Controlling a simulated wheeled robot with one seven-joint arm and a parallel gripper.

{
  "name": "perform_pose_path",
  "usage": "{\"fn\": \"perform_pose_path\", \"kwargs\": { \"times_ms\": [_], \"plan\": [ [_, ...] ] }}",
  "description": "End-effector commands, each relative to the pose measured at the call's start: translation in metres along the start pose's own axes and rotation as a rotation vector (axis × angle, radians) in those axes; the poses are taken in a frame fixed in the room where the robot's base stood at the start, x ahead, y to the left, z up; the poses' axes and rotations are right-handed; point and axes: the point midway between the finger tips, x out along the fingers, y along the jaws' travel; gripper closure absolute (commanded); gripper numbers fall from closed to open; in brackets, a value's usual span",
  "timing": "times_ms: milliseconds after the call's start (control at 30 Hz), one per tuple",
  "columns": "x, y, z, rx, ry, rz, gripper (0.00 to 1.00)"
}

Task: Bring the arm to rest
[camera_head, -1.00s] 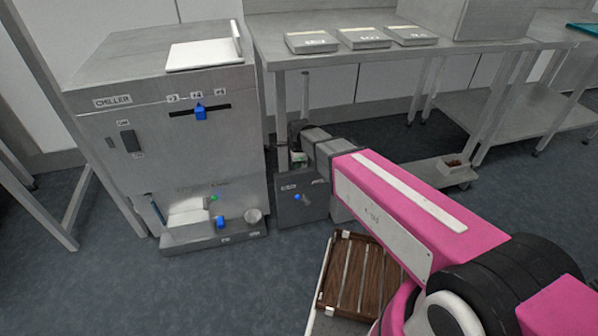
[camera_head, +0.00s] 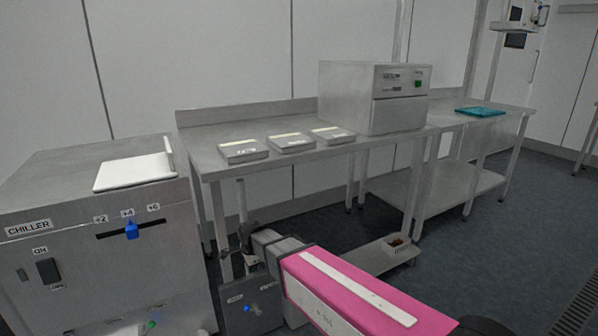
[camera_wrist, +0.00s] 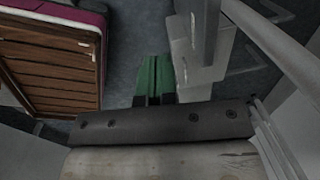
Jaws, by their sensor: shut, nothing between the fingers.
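My arm, with its pink link (camera_head: 350,292), reaches in from the lower right of the head view. Its grey far end (camera_head: 272,245) is beside the chiller, below the front edge of the steel table. My gripper's fingers cannot be made out in the head view. In the wrist view my gripper (camera_wrist: 153,62) shows green fingers lying together, with nothing between them. They point down past a dark bolted bar over the grey floor.
The chiller (camera_head: 100,262) stands left of my arm. The steel table (camera_head: 200,150) behind carries three flat trays (camera_head: 292,143) and a grey box machine (camera_head: 372,98). A wooden slatted rack (camera_wrist: 50,62) lies left of my gripper.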

Motion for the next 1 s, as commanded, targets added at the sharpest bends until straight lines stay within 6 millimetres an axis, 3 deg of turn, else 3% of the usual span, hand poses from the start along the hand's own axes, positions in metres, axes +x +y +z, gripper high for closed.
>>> {"fn": "perform_pose_path", "kwargs": {
  "times_ms": [33, 200, 500, 800, 1000],
  "plan": [
    [-0.003, 0.011, -0.022, -0.034, 0.004, 0.005, 1.00],
    [-0.009, 0.042, -0.092, -0.206, 0.012, 0.022, 1.00],
    [-0.022, 0.110, -0.199, -0.514, 0.009, 0.057, 1.00],
    [-0.038, 0.191, -0.281, -0.819, -0.013, 0.087, 1.00],
    [-0.046, 0.232, -0.313, -0.974, -0.031, 0.097, 1.00]
  ]
}}
